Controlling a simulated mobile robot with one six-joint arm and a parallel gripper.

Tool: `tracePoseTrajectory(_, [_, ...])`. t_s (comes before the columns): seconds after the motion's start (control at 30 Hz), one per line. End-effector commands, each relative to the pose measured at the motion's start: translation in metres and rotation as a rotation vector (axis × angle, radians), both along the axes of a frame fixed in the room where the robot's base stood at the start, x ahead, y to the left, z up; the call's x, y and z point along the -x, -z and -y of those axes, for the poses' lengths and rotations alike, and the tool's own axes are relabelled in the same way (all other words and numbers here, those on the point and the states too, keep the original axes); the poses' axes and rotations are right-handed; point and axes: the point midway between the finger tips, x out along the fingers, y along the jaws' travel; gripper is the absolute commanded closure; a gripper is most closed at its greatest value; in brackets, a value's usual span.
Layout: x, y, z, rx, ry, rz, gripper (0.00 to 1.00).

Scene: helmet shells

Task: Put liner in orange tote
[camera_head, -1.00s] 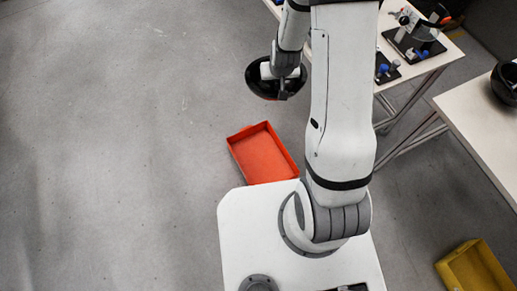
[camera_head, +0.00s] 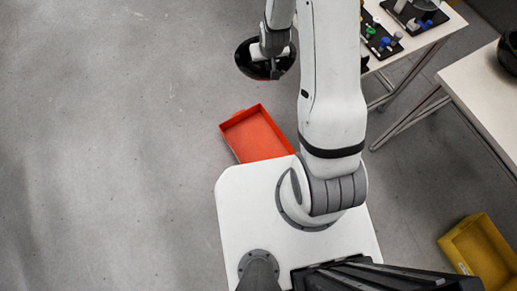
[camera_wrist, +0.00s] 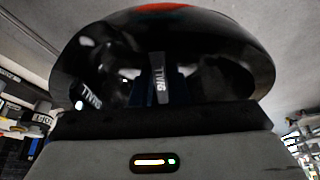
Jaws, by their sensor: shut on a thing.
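The liner (camera_head: 244,62) is a dark, glossy, bowl-shaped piece. It hangs in my gripper (camera_head: 268,66) in the head view, above the floor and just beyond the orange tote. In the wrist view the black curved liner (camera_wrist: 225,50) fills the upper middle, with a patch of red at its top edge. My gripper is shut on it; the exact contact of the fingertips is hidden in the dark. The orange tote (camera_head: 255,137) is a shallow open box on the floor against my white base. Its visible inside is empty.
A white table (camera_head: 452,23) at the upper right bears black trays with small parts. A second white table (camera_head: 480,90) at the right bears a dark round object (camera_head: 510,52). A yellow tote (camera_head: 480,250) lies at the lower right. The floor (camera_head: 100,150) on the left is clear.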

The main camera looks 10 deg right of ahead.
Motion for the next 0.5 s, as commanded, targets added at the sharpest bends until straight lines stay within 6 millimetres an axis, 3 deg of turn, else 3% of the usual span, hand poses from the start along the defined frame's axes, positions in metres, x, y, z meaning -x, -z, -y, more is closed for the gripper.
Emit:
tracePoseTrajectory(0.03, [-0.001, 0.041, 0.000, 0.003, -0.012, -0.005, 1.00])
tracePoseTrajectory(0.5, [-0.009, 0.237, -0.001, 0.019, -0.114, -0.006, 1.00])
